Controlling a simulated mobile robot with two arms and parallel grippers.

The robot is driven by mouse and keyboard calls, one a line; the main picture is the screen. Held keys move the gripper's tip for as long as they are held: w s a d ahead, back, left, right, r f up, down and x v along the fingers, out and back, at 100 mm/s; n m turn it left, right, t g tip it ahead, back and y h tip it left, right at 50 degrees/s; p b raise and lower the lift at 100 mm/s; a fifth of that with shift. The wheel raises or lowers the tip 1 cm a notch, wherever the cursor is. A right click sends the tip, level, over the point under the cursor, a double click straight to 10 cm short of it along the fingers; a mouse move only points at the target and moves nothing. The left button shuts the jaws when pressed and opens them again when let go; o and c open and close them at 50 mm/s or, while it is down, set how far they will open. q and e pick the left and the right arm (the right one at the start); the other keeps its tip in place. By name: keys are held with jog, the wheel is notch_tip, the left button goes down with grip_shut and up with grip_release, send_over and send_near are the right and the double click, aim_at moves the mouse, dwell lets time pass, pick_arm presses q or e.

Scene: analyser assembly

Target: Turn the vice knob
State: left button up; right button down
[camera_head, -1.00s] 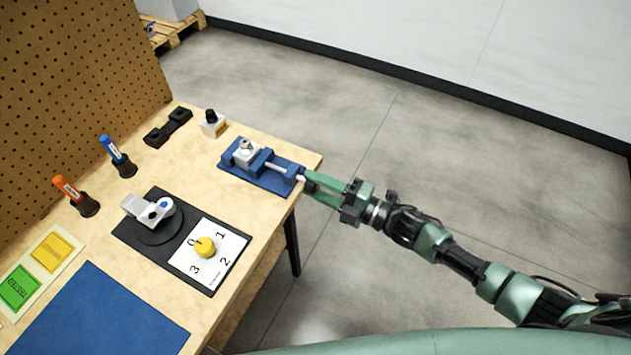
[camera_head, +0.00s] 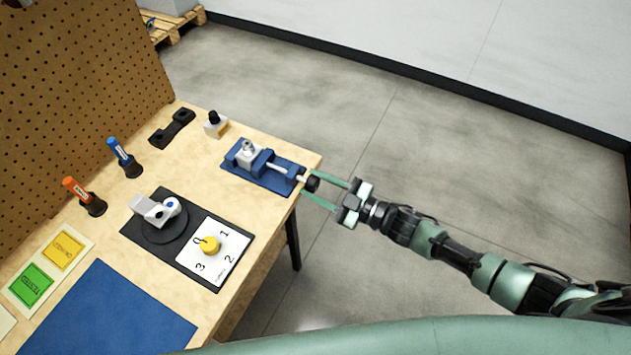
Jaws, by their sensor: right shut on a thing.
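The blue vice (camera_head: 262,167) lies at the table's far right corner, with a grey-white part held in its jaws (camera_head: 246,154). Its screw runs right to a black knob (camera_head: 313,183) at the table edge. My right gripper (camera_head: 311,184) comes in from the right, beyond the table edge. Its two green fingers are shut on the knob, one on each side of it. My left gripper is not in view.
A small black-topped box (camera_head: 215,124) stands behind the vice. Floor right of the table is clear.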

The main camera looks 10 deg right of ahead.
jog(key=m, duration=0.3)
jog(key=shift+d+m+p, duration=0.1)
jog(key=shift+m+p, duration=0.3)
jog(key=m, duration=0.3)
jog(key=shift+w+m, duration=0.1)
jog(key=shift+m, duration=0.2)
jog(key=m, duration=0.3)
jog(key=shift+m+p, duration=0.3)
jog(key=m, duration=0.3)
jog(key=shift+m+g, duration=0.3)
jog(key=m, duration=0.3)
jog(key=shift+f+b, duration=0.1)
jog(key=shift+b, duration=0.3)
jog(key=m+b, duration=0.1)
jog(key=m, duration=0.3)
jog(key=m+b, duration=0.1)
jog(key=m, duration=0.3)
jog(key=shift+f+g, duration=0.1)
jog(key=shift+g, duration=0.2)
jog(key=shift+m+b, duration=0.6)
jog(key=shift+m, duration=0.9)
